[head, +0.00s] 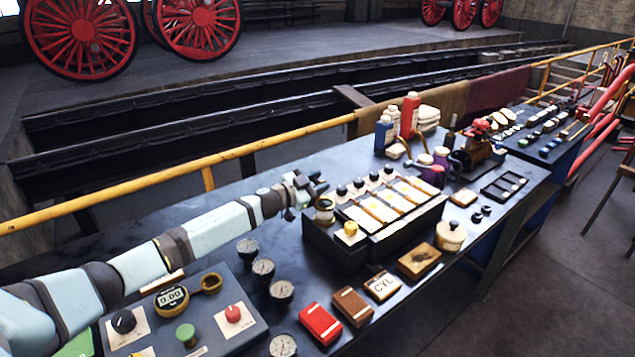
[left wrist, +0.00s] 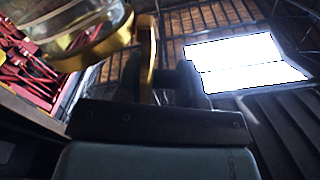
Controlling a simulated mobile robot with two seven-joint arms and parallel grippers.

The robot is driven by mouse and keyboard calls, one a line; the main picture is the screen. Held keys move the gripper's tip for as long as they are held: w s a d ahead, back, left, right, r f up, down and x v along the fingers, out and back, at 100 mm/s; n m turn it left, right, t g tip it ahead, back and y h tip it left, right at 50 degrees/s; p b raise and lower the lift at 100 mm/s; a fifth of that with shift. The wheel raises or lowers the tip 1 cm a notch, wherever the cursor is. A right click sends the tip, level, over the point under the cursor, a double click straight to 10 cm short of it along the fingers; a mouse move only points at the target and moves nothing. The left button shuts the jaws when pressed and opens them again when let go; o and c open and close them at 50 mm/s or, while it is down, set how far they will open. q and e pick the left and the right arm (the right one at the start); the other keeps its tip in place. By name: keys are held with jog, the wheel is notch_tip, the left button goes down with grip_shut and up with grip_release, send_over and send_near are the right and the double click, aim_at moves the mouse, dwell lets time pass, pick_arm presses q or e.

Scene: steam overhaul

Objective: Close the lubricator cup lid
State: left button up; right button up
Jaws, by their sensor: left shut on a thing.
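The lubricator cup (head: 324,214), a small glass cup with brass rings, stands at the left end of a dark stand on the bench. In the left wrist view its glass and brass rim (left wrist: 85,40) fill the upper left. A brass piece seen edge-on, apparently the cup lid (left wrist: 146,45), stands upright beside the rim, apart from lying flat over it. My left gripper (head: 316,187) is just above and behind the cup, shut on this brass lid; in the left wrist view its dark finger (left wrist: 180,78) is against it. The fingers hide the lid in the head view. My right gripper is out of view.
The stand (head: 345,250) carries a yellow button (head: 350,232) and a row of black knobs and pale panels right of the cup. Gauges (head: 263,268) and a control panel (head: 250,325) lie below my left arm. A yellow rail (head: 270,140) runs behind the bench.

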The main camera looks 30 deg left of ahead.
pick_arm(q)
jog(key=shift+s+d+m, duration=0.1)
jog(key=shift+d+m, duration=0.2)
jog(key=shift+m, duration=0.35)
jog(key=shift+s+d+m, duration=0.1)
jog(key=shift+d+m, duration=0.15)
jog(key=shift+m, duration=0.4)
jog(key=shift+s+d+f+m, duration=0.2)
jog(key=shift+d+m, duration=0.1)
jog(key=shift+m, duration=0.55)
jog(key=shift+s+d+f+m, duration=0.15)
jog(key=shift+d+m, duration=0.1)
jog(key=shift+m, duration=0.6)
jog(key=shift+w, duration=0.1)
jog(key=o, duration=0.8)
jog(key=shift+c, duration=0.2)
jog(key=shift+d, duration=0.1)
